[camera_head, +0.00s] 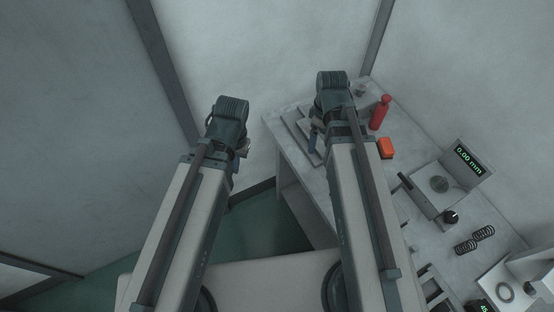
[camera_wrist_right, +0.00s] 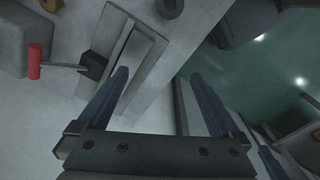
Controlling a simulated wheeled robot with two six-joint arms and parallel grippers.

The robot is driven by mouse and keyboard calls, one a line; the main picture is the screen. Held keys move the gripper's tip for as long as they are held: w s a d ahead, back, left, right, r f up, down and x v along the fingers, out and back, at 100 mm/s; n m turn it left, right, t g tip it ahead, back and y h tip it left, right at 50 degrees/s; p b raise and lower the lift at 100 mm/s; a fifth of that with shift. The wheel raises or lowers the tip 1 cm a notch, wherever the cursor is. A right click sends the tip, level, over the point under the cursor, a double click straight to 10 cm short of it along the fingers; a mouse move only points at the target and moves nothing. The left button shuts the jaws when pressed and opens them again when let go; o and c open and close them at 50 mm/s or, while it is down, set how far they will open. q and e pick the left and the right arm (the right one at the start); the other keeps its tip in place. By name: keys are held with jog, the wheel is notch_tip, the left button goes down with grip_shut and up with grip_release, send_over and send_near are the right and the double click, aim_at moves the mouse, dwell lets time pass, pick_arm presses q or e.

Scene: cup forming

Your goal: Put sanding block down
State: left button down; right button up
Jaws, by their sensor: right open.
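An orange block (camera_head: 387,148), which may be the sanding block, lies on the workbench (camera_head: 288,140) just right of my right arm in the head view. I cannot confirm what it is. My right gripper (camera_head: 312,142) is over the bench's left part, mostly hidden by its own wrist. In the right wrist view, my right gripper (camera_wrist_right: 160,75) has its two blue fingers wide apart with nothing between them, over the bench edge. My left gripper (camera_head: 243,149) is off the bench to the left. Its fingers are mostly hidden behind the wrist.
A gauge display (camera_head: 468,161) and black springs (camera_head: 475,240) are further right. The right wrist view shows a grey stepped plate (camera_wrist_right: 122,50), a dark block (camera_wrist_right: 92,65) and a red handle (camera_wrist_right: 34,62).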

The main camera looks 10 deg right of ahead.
jog(key=s+a+m+h, duration=0.1)
jog(key=s+a+m, duration=0.4)
jog(key=a, duration=0.9)
jog(key=shift+s+m+g, duration=0.3)
jog(key=shift+s+m, duration=0.1)
jog(key=shift+s, duration=0.7)
jog(key=shift+a+r, duration=0.1)
